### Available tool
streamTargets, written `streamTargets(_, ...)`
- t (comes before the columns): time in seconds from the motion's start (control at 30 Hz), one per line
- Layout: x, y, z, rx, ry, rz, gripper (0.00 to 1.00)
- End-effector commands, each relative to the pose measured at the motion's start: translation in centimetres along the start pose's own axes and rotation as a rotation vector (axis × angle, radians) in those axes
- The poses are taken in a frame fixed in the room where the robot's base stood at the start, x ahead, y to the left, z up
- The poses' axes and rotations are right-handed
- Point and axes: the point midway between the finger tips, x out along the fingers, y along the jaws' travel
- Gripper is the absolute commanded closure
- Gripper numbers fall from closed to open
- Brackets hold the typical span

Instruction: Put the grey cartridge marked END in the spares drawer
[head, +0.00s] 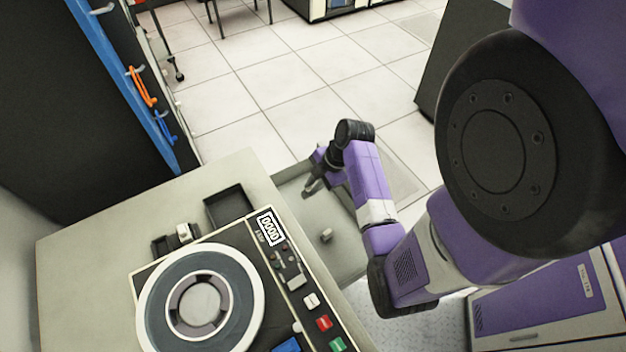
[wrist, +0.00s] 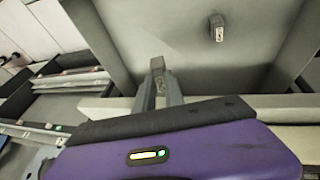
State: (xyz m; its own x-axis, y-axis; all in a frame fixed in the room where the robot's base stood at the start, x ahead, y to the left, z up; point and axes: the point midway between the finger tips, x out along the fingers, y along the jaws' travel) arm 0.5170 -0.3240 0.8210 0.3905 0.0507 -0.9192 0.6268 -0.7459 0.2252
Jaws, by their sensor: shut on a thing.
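My gripper (head: 310,188) hangs over the open grey drawer (head: 347,242) beside the console. In the wrist view my gripper (wrist: 158,88) is shut on a small grey cartridge (wrist: 158,64), held at its fingertips over the drawer's interior (wrist: 150,28). Its mark is not readable. I cannot tell whether it touches the drawer floor. In the head view the held cartridge is too small to tell from the fingers. Another small grey cartridge (head: 326,235) lies in the drawer, apart from the gripper; it also shows in the wrist view (wrist: 217,28).
A dark empty tray (head: 229,205) and a smaller one holding a pale block (head: 184,233) are at the back. Tiled floor lies beyond the drawer.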

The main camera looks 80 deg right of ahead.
Motion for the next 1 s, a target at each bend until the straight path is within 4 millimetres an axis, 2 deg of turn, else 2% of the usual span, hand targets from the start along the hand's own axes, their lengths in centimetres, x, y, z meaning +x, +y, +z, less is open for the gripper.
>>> streamTargets(0.1, 1.7, -0.5, 0.7, 0.003, -0.001, 0.000, 1.00)
streamTargets(0.47, 3.2, -0.8, 1.2, 0.002, -0.001, 0.001, 1.00)
streamTargets(0.8, 6.0, -1.5, 2.2, 0.002, -0.001, 0.001, 1.00)
streamTargets(1.0, 7.0, -1.8, 2.6, 0.002, -0.001, 0.001, 1.00)
